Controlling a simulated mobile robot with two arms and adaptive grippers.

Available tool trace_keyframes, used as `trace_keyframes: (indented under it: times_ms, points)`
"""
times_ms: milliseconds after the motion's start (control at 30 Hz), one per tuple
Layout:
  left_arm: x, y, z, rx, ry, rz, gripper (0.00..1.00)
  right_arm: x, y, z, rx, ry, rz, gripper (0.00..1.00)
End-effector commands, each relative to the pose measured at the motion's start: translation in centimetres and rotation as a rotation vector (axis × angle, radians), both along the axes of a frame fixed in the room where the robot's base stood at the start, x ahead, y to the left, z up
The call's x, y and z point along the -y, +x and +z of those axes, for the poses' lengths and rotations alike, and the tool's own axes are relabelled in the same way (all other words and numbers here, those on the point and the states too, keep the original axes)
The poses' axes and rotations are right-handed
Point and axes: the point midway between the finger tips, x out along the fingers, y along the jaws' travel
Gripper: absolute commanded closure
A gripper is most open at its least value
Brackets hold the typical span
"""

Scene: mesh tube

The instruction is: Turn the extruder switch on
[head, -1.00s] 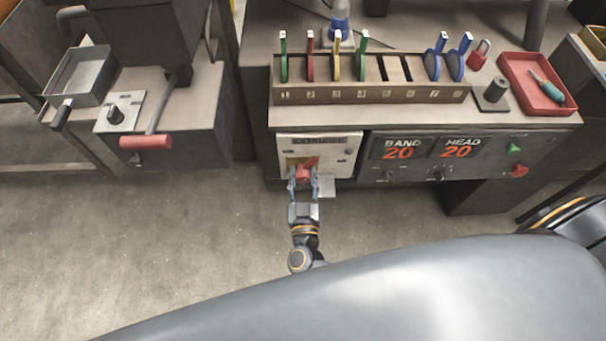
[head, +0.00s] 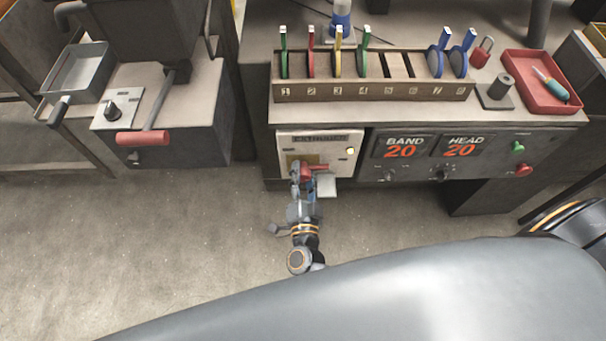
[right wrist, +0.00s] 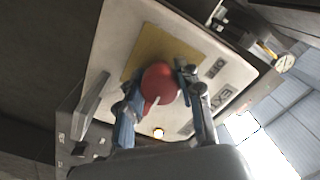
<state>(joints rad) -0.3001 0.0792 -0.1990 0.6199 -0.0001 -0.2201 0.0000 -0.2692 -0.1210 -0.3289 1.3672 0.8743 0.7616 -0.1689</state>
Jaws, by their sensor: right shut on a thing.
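The extruder switch is a red rotary handle (head: 314,168) on a yellow plate, set in the cream extruder panel (head: 342,158) on the bench front. In the head view the handle now points to the right, about level. My right gripper (head: 304,178) is at the handle, its wrist rolled. In the right wrist view the red handle (right wrist: 160,83) sits between the two fingers of my right gripper (right wrist: 155,98), which is shut on it. A small round lamp (right wrist: 158,132) on the panel looks pale and bright. My left gripper is not in view.
A grey control panel with BAND and HEAD displays reading 20 (head: 400,150) is right of the switch. A small grey plate (head: 326,186) juts out below the handle. A numbered wooden rack (head: 370,93) and a red tray (head: 515,83) stand above.

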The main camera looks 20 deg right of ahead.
Motion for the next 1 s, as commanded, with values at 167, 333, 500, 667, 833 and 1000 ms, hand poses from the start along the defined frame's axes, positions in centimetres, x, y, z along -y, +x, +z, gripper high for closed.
trace_keyframes:
  times_ms: [167,333,500,667,833,1000]
  points:
    - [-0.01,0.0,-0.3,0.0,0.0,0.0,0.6,0.01,-0.03,-0.13,0.02,0.077,-0.001,0.96]
    - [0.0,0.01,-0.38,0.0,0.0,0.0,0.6,0.01,-0.03,-0.11,0.031,0.117,0.0,0.96]
    - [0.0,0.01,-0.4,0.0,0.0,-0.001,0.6,0.01,-0.03,-0.08,0.035,0.13,-0.001,0.96]
    - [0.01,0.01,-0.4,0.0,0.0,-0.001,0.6,0.01,-0.03,-0.07,0.036,0.132,-0.001,0.96]
    - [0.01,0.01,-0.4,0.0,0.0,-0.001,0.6,0.01,-0.03,-0.07,0.036,0.132,-0.001,0.96]
    - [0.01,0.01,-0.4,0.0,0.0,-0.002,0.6,0.0,-0.02,-0.05,0.036,0.131,-0.001,0.41]
